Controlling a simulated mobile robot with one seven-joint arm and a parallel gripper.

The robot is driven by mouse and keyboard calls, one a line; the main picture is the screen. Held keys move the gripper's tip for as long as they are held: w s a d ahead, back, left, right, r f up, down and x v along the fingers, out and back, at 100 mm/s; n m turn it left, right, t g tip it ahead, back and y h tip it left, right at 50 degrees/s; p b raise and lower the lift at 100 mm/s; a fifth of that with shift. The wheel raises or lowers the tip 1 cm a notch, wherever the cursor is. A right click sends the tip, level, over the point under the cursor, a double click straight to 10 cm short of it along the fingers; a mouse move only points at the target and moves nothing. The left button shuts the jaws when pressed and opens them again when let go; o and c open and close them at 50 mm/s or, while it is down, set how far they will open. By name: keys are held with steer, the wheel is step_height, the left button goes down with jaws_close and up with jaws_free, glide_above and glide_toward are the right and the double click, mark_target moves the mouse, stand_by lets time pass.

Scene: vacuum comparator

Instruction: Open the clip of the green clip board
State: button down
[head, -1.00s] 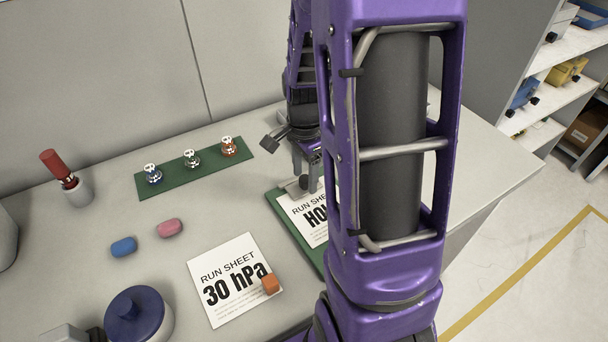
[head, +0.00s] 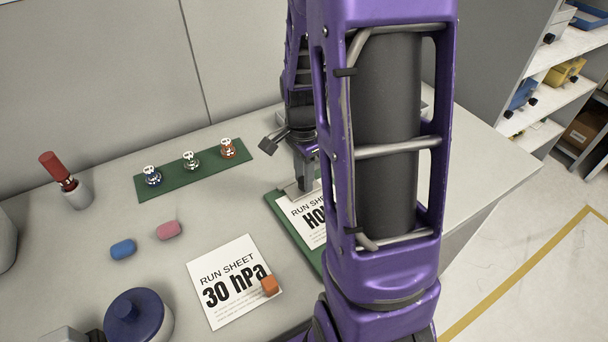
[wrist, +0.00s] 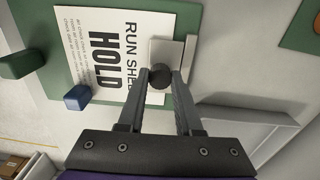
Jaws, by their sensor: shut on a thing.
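The green clip board (head: 278,212) lies on the bench, partly hidden behind my arm in the head view. It also shows in the wrist view (wrist: 115,85), bearing a white HOLD run sheet (wrist: 100,40). Its metal clip (wrist: 185,48) sits at the top edge of the sheet, with a dark round knob (wrist: 160,72). My gripper (wrist: 160,80) is shut on this knob, a fingertip at each side. In the head view my gripper (head: 306,184) is down at the clip, and the knob is hard to make out. The clip appears to lie down over the sheet's edge.
A green block (wrist: 20,62) and a blue block (wrist: 77,97) are near the sheet's lower part. A green strip (head: 205,167) with three knobbed weights lies at the back.

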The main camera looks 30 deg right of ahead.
mark_target(301, 179)
steer(key=shift+w+r+g+p, duration=0.3)
steer(key=shift+g+p, duration=0.4)
steer(key=shift+p, duration=0.55)
steer(key=shift+w+r+g+p, duration=0.3)
steer(key=shift+g+p, duration=0.4)
steer(key=shift+p, duration=0.5)
steer(key=w+g+p, duration=0.1)
steer(key=g+p, duration=0.1)
steer(key=shift+w+a+f+g, duration=0.1)
steer(key=shift+w+g, duration=0.05)
steer(key=shift+g, duration=0.15)
steer(key=w+g, duration=0.1)
steer(key=g, duration=0.2)
steer(key=shift+w+f+g+h, duration=0.3)
steer(key=shift+w+f+h, duration=0.05)
steer(key=shift+f+h, duration=0.05)
steer(key=shift+w+a+f+g+b, duration=0.15)
steer(key=shift+w+g+b, duration=0.1)
steer(key=shift+g, duration=0.3)
steer(key=shift+w+d+f+g+b, duration=0.15)
steer(key=shift+g+b, duration=0.1)
steer(key=shift+g, duration=0.3)
steer(key=shift+w+a+g+b, duration=0.15)
steer(key=shift+w+g+b, duration=0.2)
steer(key=shift+g+b, duration=0.4)
steer(key=c, duration=0.6)
jaws_free()
steer(key=shift+r, duration=0.1)
